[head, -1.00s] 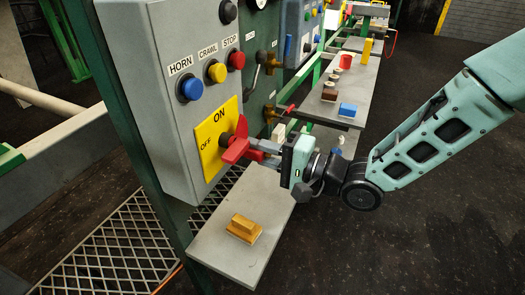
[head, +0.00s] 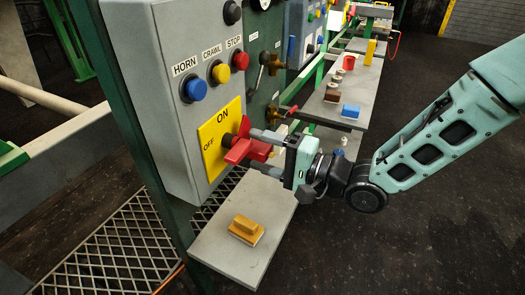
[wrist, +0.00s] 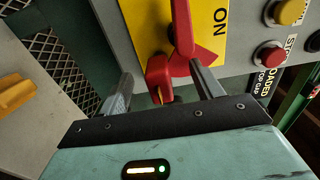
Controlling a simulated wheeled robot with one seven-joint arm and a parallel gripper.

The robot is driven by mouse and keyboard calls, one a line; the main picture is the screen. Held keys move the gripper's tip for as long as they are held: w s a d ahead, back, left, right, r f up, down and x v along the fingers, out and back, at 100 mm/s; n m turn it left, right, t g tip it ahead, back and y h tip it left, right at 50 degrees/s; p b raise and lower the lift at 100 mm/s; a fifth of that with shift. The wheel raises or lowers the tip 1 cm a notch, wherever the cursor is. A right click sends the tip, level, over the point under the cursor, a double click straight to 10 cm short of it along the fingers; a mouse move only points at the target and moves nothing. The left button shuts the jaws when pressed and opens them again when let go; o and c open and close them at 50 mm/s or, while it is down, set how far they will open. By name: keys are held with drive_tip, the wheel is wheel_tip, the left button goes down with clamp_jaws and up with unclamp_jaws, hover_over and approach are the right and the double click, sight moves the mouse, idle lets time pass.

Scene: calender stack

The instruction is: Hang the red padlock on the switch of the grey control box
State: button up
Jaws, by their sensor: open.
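The grey control box (head: 150,75) has a yellow ON/OFF plate (head: 208,148) with a red switch (head: 238,150). In the wrist view the switch (wrist: 181,30) stands out from the plate. The red padlock (wrist: 158,74) is against the switch, between my fingers; in the head view it (head: 262,152) merges with the red of the switch. I cannot tell whether its shackle is around the switch. My gripper (head: 256,150) is open, a finger on each side of the padlock, with gaps visible in the wrist view (wrist: 161,74).
Blue, yellow and red buttons (head: 219,72) sit above the plate. A grey shelf (head: 215,225) below carries a yellow-brown block (head: 246,230). Open floor lies to the right.

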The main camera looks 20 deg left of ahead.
drive_tip(key=d+p, duration=0.1)
drive_tip(key=d, duration=0.5)
drive_tip(key=shift+s+d, duration=0.3)
drive_tip(key=shift+d, duration=0.1)
idle(0.6)
drive_tip(key=s+d+n+t+h, duration=0.2)
drive_tip(key=d+n+h, duration=0.4)
drive_tip(key=d+h, duration=0.7)
drive_tip(key=s+d+r+n+g+h, duration=0.2)
drive_tip(key=s+d+r+g+h, duration=0.1)
drive_tip(key=s+d, duration=0.8)
drive_tip(key=s+r+h, duration=0.1)
drive_tip(key=s, duration=0.2)
drive_tip(key=shift+s+g, duration=0.3)
drive_tip(key=shift+s, duration=0.1)
drive_tip(key=shift+r+n, duration=0.1)
drive_tip(key=shift+n, duration=0.2)
